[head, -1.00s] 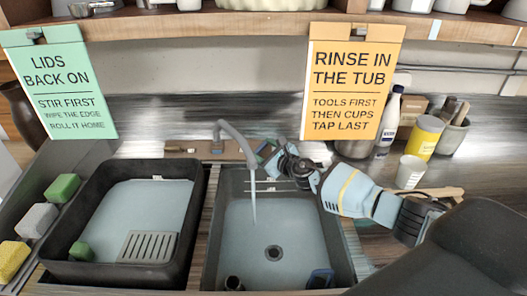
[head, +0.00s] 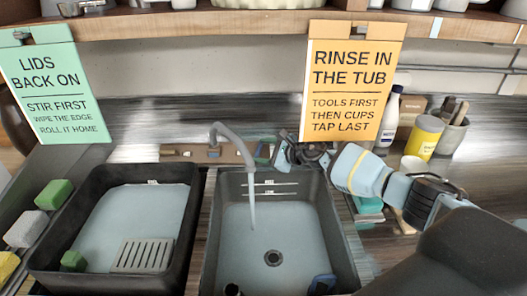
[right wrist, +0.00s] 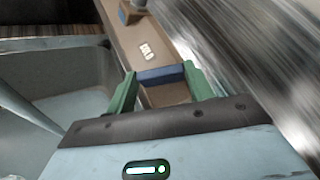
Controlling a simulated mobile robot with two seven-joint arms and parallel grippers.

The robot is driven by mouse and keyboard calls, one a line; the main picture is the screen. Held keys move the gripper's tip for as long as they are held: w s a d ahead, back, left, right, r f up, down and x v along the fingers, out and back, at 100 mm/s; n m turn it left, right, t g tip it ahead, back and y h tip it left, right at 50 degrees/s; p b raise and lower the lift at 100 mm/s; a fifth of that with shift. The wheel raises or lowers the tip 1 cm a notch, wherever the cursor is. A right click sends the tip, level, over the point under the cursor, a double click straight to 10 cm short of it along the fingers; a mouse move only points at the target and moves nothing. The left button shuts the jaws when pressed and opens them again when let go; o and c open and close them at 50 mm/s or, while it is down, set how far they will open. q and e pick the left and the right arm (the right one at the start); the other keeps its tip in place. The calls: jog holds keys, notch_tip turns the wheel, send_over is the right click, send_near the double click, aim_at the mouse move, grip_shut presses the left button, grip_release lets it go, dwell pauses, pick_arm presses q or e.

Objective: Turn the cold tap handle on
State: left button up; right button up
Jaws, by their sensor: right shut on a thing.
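The grey curved tap (head: 232,138) stands behind the sink (head: 210,240), and a stream of water (head: 252,205) runs from its spout. In the right wrist view a COLD label (right wrist: 147,51) is on the brown tap base (right wrist: 122,38). My right gripper (right wrist: 160,72) has its green fingers on either side of the blue cold tap handle (right wrist: 160,76) and is shut on it. In the head view this gripper (head: 279,153) is at the sink's back edge, right of the spout, and hides the handle. My left gripper is not in view.
A black tub (head: 40,270) with water and a grey grate (head: 144,256) stands left of the sink. Sponges (head: 54,194) line its left side. Bottles and a yellow can (head: 425,137) stand at the back right. An orange sign (head: 350,80) hangs above the sink.

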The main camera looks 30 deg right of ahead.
jog(key=o, duration=1)
